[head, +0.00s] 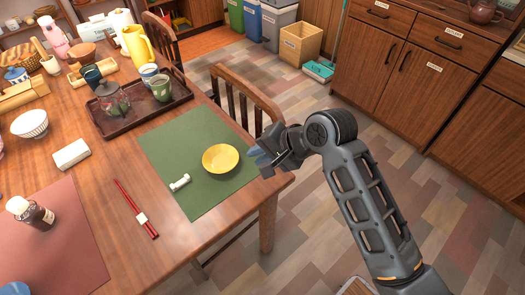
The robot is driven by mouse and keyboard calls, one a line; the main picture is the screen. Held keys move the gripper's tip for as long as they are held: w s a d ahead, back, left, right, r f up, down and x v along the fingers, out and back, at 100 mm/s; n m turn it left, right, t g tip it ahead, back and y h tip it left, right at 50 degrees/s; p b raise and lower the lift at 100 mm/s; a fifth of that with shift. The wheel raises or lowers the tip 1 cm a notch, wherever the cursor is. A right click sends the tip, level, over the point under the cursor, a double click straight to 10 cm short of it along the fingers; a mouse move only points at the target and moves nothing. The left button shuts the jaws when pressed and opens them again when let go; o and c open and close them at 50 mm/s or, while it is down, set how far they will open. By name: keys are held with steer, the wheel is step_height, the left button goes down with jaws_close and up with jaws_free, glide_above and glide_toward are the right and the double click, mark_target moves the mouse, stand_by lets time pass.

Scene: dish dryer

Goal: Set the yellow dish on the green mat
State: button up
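The yellow dish (221,158) is a small, shallow round bowl. It rests upright on the right part of the green mat (173,147), inside the mat's edges. The mat lies flat near the table's right edge. My gripper (257,156) is just right of the dish, near the mat's right edge, with a visible gap between it and the dish. Its fingers are seen at a steep angle and look small, so their opening is hard to make out. I see nothing held in it.
A small white rest (180,182) lies on the mat, left of the dish. Red chopsticks (132,203) lie left of the mat. A dark tray (112,124) with cups stands behind it. A wooden chair (245,95) stands at the table's right side.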

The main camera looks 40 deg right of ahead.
steer(key=shift+s+d+r, duration=0.15)
steer(key=shift+s+r, duration=0.2)
steer(key=shift+r, duration=0.05)
steer(key=s+f+n+t+h, duration=0.3)
steer(key=s+n, duration=0.3)
steer(key=s, duration=1)
steer(key=s+a+r+n+t, duration=0.4)
steer(key=s+r+n, duration=0.3)
steer(key=s+r, duration=0.5)
steer(key=s+a, duration=0.1)
steer(key=s, duration=0.2)
steer(key=shift+r+n, duration=0.4)
